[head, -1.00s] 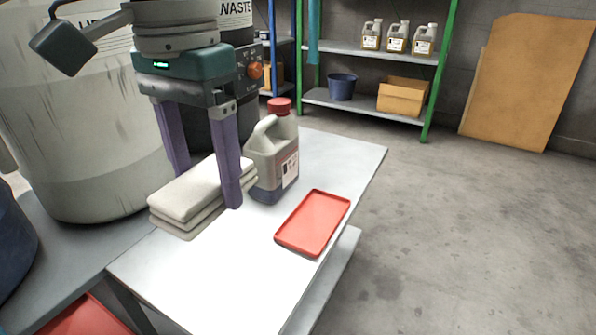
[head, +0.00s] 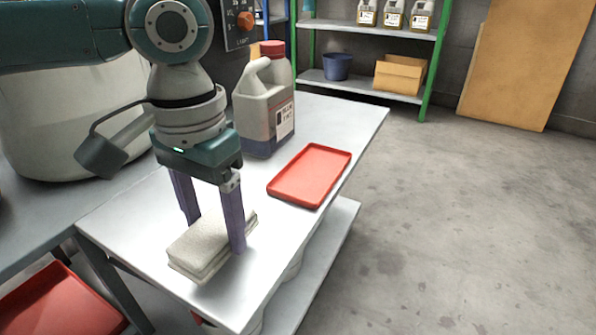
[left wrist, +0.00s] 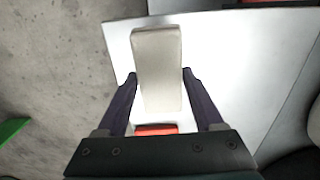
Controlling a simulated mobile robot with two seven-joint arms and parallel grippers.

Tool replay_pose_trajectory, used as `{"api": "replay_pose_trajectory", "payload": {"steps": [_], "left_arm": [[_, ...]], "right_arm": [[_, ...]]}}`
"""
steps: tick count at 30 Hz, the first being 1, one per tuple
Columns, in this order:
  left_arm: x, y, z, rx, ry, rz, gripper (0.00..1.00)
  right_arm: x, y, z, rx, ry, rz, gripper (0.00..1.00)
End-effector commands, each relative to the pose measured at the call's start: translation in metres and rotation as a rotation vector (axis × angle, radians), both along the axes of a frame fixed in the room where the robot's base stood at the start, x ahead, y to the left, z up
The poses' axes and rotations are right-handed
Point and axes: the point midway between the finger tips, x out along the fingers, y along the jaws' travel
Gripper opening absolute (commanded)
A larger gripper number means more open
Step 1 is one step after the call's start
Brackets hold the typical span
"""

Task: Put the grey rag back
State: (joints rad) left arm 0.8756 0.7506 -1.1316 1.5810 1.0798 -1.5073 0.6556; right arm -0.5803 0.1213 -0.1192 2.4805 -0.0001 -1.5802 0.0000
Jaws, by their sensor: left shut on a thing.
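The grey rag (head: 203,243) is a pale, folded, layered pad near the front part of the white table (head: 130,222). My left gripper (head: 214,234) points down, with its two purple fingers on either side of the rag, shut on it. In the left wrist view the rag (left wrist: 157,65) lies lengthwise between the fingers (left wrist: 158,82) and extends beyond their tips. I cannot tell if it is clear of the tabletop. My right gripper is not in view.
A red tray (head: 311,174) lies on the table's right side. A grey jug with a red cap (head: 265,108) stands behind it. A large pale drum (head: 65,125) is at left. Another red tray (head: 62,305) is low at front left. Bare tabletop lies between the rag and the tray.

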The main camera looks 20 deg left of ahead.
Motion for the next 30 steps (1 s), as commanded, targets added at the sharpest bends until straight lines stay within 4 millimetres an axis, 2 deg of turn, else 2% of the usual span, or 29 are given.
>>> {"api": "replay_pose_trajectory", "payload": {"steps": [1, 5, 16, 17, 24, 30], "left_arm": [[0.0, 0.0, -0.015, 0.0, 0.002, 0.0, 0.17], [0.0, 0.0, -0.033, 0.0, 0.001, 0.0, 0.17], [0.0, 0.0, -0.033, -0.001, 0.001, 0.0, 0.17], [0.0, 0.0, -0.034, -0.001, 0.0, 0.0, 0.7], [0.0, 0.0, -0.034, 0.0, 0.0, 0.0, 0.97], [0.0, 0.0, -0.034, 0.0, 0.0, 0.0, 0.99]], "right_arm": [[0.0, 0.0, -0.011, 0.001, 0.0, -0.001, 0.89], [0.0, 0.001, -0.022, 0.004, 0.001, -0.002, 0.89], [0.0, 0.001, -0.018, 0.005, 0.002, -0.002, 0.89], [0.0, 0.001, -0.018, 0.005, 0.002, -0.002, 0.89], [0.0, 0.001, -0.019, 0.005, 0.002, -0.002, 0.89], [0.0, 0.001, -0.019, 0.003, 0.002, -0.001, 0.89]]}}
